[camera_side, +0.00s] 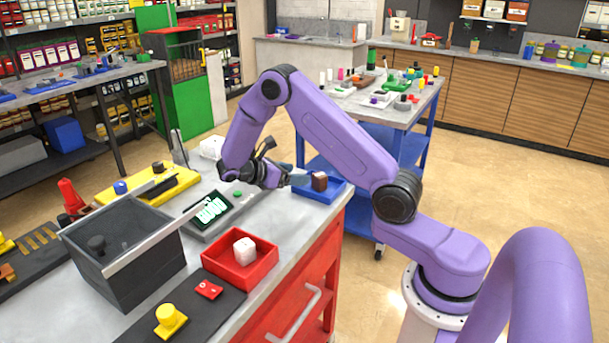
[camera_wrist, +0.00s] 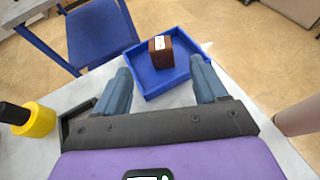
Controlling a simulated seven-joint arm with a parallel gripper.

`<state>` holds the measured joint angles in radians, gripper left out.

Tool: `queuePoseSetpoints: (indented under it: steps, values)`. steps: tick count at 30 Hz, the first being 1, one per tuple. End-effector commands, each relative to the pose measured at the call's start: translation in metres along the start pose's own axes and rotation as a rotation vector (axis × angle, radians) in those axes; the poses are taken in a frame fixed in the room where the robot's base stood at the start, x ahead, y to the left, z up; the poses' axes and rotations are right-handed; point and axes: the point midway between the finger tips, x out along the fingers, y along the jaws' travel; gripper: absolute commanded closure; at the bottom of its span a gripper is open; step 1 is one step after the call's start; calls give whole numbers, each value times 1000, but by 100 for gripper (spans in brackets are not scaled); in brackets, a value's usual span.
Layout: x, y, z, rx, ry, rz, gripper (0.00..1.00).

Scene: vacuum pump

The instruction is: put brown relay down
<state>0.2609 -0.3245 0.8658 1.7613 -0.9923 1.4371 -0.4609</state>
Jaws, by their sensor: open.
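The brown relay (camera_side: 319,181) sits in a shallow blue tray (camera_side: 339,190) near the corner of the workbench. In the wrist view the relay (camera_wrist: 161,52) stands inside the blue tray (camera_wrist: 152,89), towards its far part. My gripper (camera_wrist: 163,85) is open, its two blue-grey fingers apart with nothing between their tips. The relay lies beyond the fingertips, clear of both. In the side view my gripper (camera_side: 299,178) is low beside the tray, just left of the relay.
A red tray (camera_side: 240,263) with a white block, a dark open-topped box (camera_side: 124,254) and a panel with a lit display (camera_side: 211,209) are on the same bench. A yellow cylinder (camera_wrist: 38,120) stands left in the wrist view. A blue cart (camera_side: 378,125) stands behind the tray.

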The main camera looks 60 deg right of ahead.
Motion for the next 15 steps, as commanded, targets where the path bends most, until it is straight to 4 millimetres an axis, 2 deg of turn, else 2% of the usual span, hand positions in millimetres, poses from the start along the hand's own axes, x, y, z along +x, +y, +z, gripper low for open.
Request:
queuePoseSetpoints:
  steps: [8,11,15]
  values:
    - [-26,-6,2,19,40,19,28]
    - [-46,-20,3,48,113,47,28]
    - [-79,-53,4,96,259,91,28]
